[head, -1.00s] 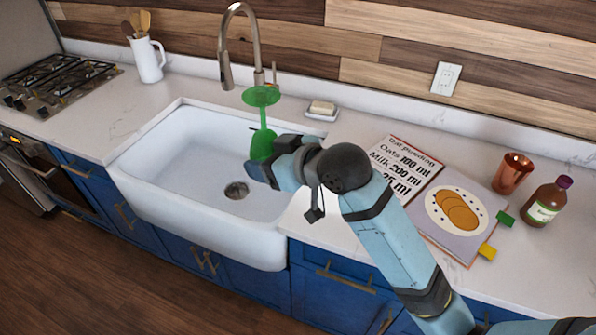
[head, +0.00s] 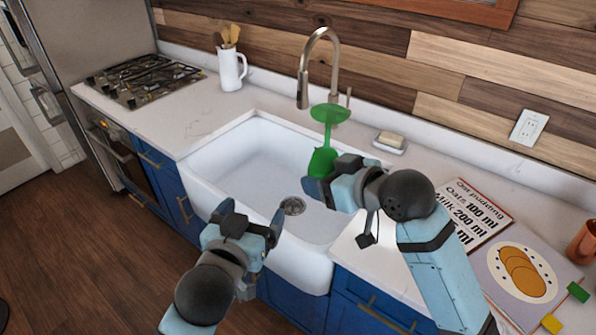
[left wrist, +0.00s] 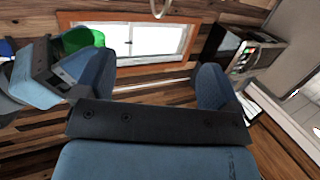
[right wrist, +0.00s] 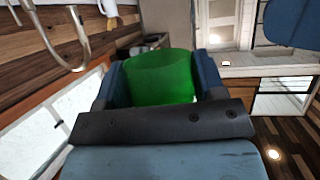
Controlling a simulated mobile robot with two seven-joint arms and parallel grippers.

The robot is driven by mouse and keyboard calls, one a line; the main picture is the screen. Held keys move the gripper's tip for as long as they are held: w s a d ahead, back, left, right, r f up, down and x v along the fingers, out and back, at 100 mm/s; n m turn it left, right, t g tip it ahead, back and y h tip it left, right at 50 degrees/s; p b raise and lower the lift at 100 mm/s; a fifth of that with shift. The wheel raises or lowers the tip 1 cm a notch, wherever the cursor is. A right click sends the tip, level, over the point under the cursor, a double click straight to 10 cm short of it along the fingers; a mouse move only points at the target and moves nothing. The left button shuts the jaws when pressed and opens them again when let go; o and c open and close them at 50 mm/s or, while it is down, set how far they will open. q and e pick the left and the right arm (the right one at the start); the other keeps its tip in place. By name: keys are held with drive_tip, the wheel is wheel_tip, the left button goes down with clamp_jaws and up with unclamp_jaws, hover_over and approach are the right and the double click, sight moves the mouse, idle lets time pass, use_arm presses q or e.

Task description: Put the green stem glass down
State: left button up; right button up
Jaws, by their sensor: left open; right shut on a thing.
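The green stem glass (head: 329,114) is upside down in the head view, its flat foot on top and its bowl below. My right gripper (head: 325,178) is shut on the bowl and holds it above the right part of the sink. The glass fills the space between the fingers in the right wrist view (right wrist: 158,78). My left gripper (head: 252,216) is open and empty, above the front left of the sink. The left wrist view shows part of the green glass (left wrist: 84,39) beside my right gripper.
The white sink (head: 240,150) has a faucet (head: 303,75) behind it. A soap dish (head: 390,146) stands at its back right corner. A recipe card (head: 470,212) and an illustrated board (head: 500,265) lie on the right counter. The counter left of the sink is clear up to the stove (head: 145,80).

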sight(329, 152)
use_arm(q)
drive_tip(key=s+d+r+m+h, duration=0.1)
drive_tip(key=s+d+r+h, duration=0.2)
drive_tip(key=r, duration=0.4)
drive_tip(key=s+d+r+m, duration=0.1)
drive_tip(key=s+d+r, duration=0.2)
drive_tip(key=d+r, duration=0.3)
drive_tip(key=shift+h, duration=0.4)
drive_tip(key=x, duration=0.3)
drive_tip(key=a+r+x, duration=0.1)
drive_tip(key=x, duration=0.7)
drive_tip(key=shift+w+r, duration=0.25)
drive_tip(key=shift+w, duration=0.3)
drive_tip(key=c, duration=1.5)
drive_tip(key=shift+s+r, duration=0.1)
clamp_jaws()
use_arm(e)
drive_tip(key=o, duration=1)
drive_tip(key=shift+f, duration=0.1)
drive_tip(key=shift+o, duration=0.2)
